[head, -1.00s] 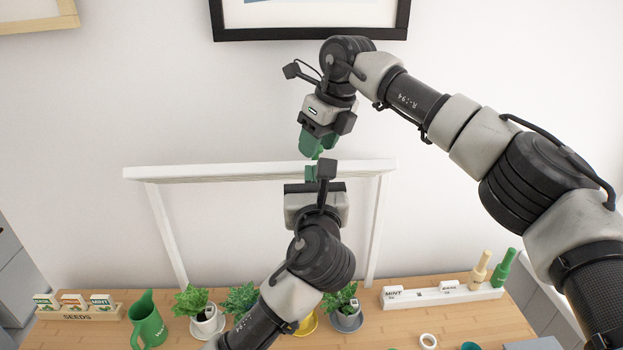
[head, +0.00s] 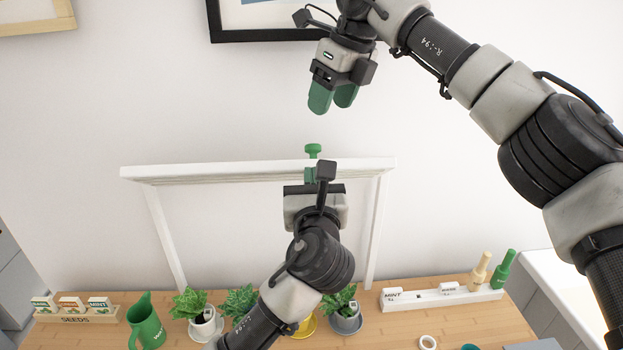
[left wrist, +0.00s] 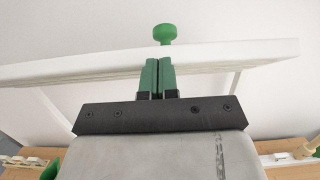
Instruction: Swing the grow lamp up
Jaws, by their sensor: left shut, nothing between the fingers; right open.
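The grow lamp is a white bar (head: 220,174) on two white legs, raised above the plants against the wall. It also shows in the left wrist view (left wrist: 235,57). A green knob (head: 313,151) stands up from the middle of the bar; it also shows in the left wrist view (left wrist: 164,33). My left gripper (head: 311,174) is shut and empty, its green fingertips at the bar's front edge, just below the knob. It also shows in the left wrist view (left wrist: 157,75). My right gripper (head: 332,98) is open and empty, above the knob and apart from it.
Below on the wooden desk (head: 400,335) stand potted plants (head: 342,302), a green jug (head: 146,322), a seeds box (head: 75,310) and a white label rack (head: 440,296) with pegs. A black picture frame (head: 260,33) hangs above.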

